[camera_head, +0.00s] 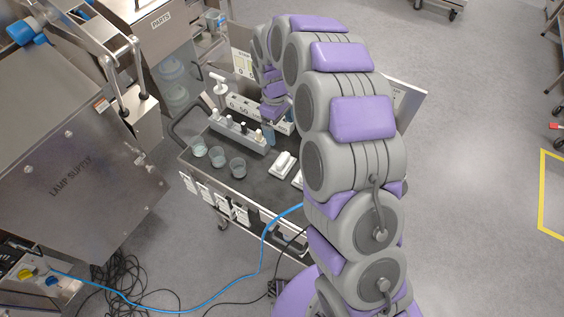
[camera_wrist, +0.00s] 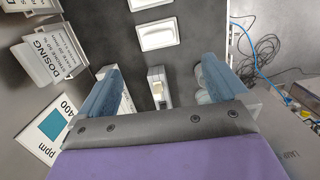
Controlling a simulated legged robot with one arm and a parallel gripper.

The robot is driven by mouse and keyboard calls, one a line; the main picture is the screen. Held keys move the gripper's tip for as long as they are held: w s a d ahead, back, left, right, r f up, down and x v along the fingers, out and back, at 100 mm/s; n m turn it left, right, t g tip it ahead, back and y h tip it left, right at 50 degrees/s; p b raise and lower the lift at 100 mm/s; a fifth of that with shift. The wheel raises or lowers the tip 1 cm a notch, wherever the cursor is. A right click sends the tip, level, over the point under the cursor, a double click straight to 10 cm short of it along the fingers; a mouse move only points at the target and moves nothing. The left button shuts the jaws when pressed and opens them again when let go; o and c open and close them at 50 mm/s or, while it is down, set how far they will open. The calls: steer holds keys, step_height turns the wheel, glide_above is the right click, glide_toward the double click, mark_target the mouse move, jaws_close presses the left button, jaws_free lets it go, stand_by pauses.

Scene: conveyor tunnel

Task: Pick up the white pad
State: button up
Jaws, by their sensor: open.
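Two small white rectangular pads with raised rims lie on the dark top of a cart (camera_head: 185,157). One white pad (camera_head: 283,165) shows clear in the head view; the second (camera_head: 298,179) is partly hidden by my arm. In the wrist view a white pad (camera_wrist: 158,34) lies beyond my fingertips, and another (camera_wrist: 148,4) is cut by the top edge. I cannot tell which one the task means. My gripper (camera_wrist: 160,64) is open, its blue fingers spread above the cart. No pad is between them. In the head view the gripper (camera_head: 268,132) is mostly hidden behind my arm.
A grey rack (camera_head: 238,135) with small bottles stands close to my gripper; part of it shows between the fingers. Several clear beakers (camera_head: 218,156) stand at the cart's left edge. Upright signs, one reading DOSING (camera_wrist: 55,55), stand close by. A blue cable (camera_head: 262,262) crosses the floor.

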mark_target(283, 158)
steer(key=f, duration=0.9)
steer(key=f+b, duration=0.1)
steer(key=f, duration=0.3)
steer(key=shift+w+d+f, duration=0.1)
steer(key=shift+d+f, duration=0.15)
steer(key=shift+d, duration=0.15)
step_height(283, 158, down, 5)
steer(key=shift+f+b, duration=0.1)
steer(key=shift+b, duration=0.3)
steer(key=c, duration=0.8)
steer(key=shift+r, duration=0.2)
steer(key=shift+r, duration=0.55)
step_height(283, 158, up, 2)
steer(key=shift+r+p, duration=0.1)
steer(key=shift+p, duration=0.2)
steer(key=s+a, duration=0.1)
steer(key=s, duration=0.4)
steer(key=s+a+r, duration=0.1)
steer(key=s+a, duration=0.1)
steer(key=s, duration=0.3)
steer(key=s+a+p, duration=0.1)
steer(key=s, duration=0.4)
steer(key=shift+s+a+r, duration=0.15)
steer(key=shift+a+r, duration=0.1)
steer(key=shift+a, duration=0.1)
